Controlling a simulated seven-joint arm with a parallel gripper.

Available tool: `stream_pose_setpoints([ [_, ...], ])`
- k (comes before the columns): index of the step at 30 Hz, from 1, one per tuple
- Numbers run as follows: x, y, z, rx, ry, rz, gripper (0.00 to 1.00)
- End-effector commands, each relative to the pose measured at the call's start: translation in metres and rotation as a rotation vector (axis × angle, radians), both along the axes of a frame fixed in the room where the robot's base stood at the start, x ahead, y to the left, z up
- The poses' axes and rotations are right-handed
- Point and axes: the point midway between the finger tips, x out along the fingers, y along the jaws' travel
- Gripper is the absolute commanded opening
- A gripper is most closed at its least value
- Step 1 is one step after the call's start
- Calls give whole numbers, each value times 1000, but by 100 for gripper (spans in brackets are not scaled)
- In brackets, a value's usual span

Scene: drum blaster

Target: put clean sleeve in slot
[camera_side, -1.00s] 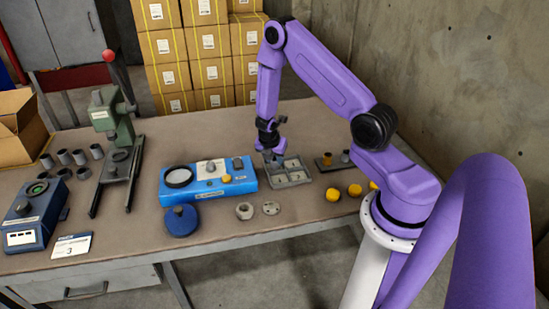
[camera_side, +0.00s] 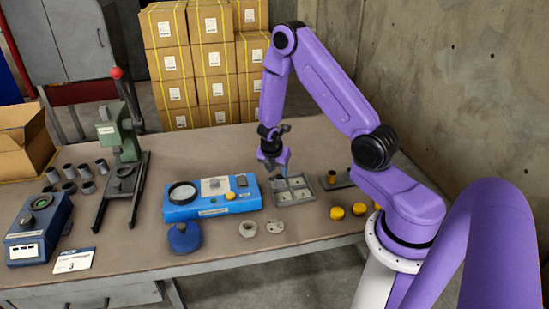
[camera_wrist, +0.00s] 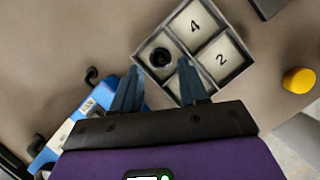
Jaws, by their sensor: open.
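The grey tray (camera_side: 311,196) has several square compartments, and cards reading 4 and 2 show in the wrist view. There, a dark round sleeve (camera_wrist: 158,56) with a hole stands in the tray's left compartment (camera_wrist: 147,38). My gripper (camera_wrist: 159,66) is open, its two blue fingers apart on either side of the sleeve in the picture. Whether they touch it or hover above it cannot be told. In the side view my gripper (camera_side: 275,170) points down over the tray's left part. The sleeve there is not clear, and the tray's near compartment is partly behind my finger.
A blue box with a lens (camera_side: 212,198) stands left of the tray. Yellow caps (camera_side: 348,211) lie to its right, near a dark plate with a brown sleeve (camera_side: 331,176). Several grey sleeves (camera_side: 69,172) and a green press (camera_side: 118,140) stand farther left.

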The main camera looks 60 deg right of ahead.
Motion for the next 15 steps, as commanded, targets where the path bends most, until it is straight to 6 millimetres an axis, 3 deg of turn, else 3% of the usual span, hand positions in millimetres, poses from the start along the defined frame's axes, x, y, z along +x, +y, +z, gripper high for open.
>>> stream_pose_setpoints([
  [6, -2, 14, 33, -1, -4, 1, 43],
  [15, -5, 26, 63, -1, -1, 0, 43],
])
